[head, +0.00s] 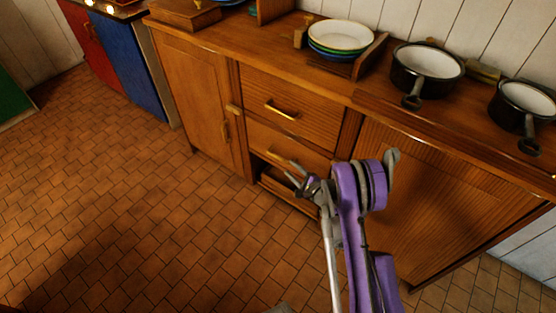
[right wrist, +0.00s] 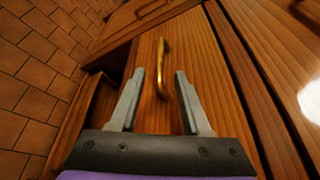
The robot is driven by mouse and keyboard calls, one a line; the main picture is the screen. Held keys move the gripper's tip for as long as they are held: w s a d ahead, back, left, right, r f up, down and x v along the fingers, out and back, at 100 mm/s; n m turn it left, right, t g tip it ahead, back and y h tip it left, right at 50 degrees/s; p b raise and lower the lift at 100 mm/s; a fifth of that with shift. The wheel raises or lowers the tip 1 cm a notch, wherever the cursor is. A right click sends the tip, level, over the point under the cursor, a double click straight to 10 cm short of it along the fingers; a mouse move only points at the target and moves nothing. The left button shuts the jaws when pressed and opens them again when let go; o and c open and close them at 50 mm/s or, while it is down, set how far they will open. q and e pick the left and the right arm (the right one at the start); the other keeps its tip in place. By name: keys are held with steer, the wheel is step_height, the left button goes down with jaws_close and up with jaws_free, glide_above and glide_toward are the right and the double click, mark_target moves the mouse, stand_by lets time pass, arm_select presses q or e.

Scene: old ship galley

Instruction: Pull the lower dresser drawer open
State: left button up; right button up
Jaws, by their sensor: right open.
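The lower drawer (head: 264,137) of the wooden dresser sits under the upper drawer and looks closed. Its brass handle (right wrist: 163,62) shows clearly in the right wrist view. My right gripper (head: 303,180) is in front of this drawer in the head view and hides part of its lower right. In the right wrist view the right gripper (right wrist: 160,74) is open, with the handle between its two fingertips in the picture. I cannot tell whether a finger touches it. My left gripper is not in view.
The upper drawer (head: 290,107) is shut. A cabinet door (head: 200,95) is left of the drawers and another panel (head: 430,200) is right. Plates (head: 341,36) and black pots (head: 427,64) stand on top. The tiled floor (head: 150,210) in front is clear.

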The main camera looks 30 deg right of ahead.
mark_target(281, 160)
steer(key=b+x, duration=0.1)
steer(key=x, duration=0.8)
steer(key=shift+w+a, duration=0.1)
steer(key=shift+w, duration=0.1)
steer(key=shift+c, duration=0.2)
jaws_close()
stand_by(0.9)
